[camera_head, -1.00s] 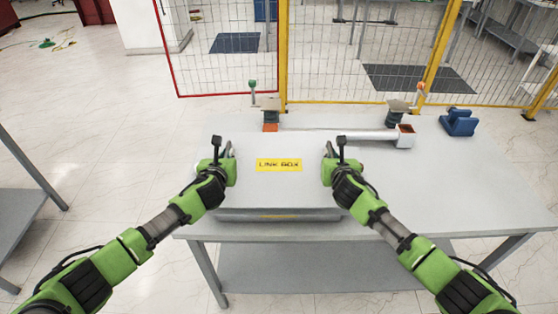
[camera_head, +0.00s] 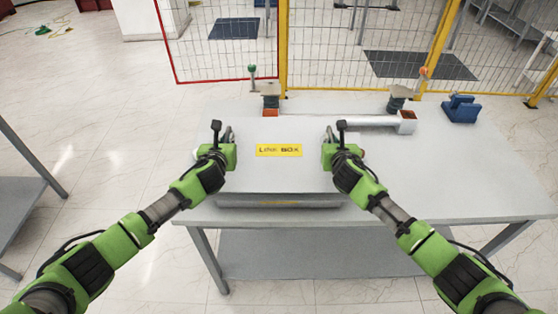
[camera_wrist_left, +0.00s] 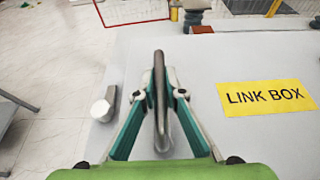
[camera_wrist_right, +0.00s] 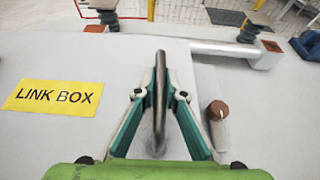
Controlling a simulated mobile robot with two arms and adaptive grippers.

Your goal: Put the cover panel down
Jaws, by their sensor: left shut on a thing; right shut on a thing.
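The cover panel (camera_head: 280,178) is a flat light-grey plate with a yellow "LINK BOX" label. It lies level above the near part of the grey table (camera_head: 440,180). My left gripper (camera_head: 229,138) is shut on the handle at the panel's left side; the left wrist view shows the thin upright handle between the fingers (camera_wrist_left: 160,75). My right gripper (camera_head: 330,138) is shut on the right-side handle, likewise seen in the right wrist view (camera_wrist_right: 160,75). A darker grey front face shows under the panel's near edge. I cannot tell whether the panel touches what is below.
Behind the panel stand two dark ribbed insulators (camera_head: 271,100) (camera_head: 397,100) and a light tube (camera_head: 360,121). A blue block (camera_head: 460,109) sits at the back right. The table's right part is clear. A yellow-post mesh fence (camera_head: 340,50) runs behind.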

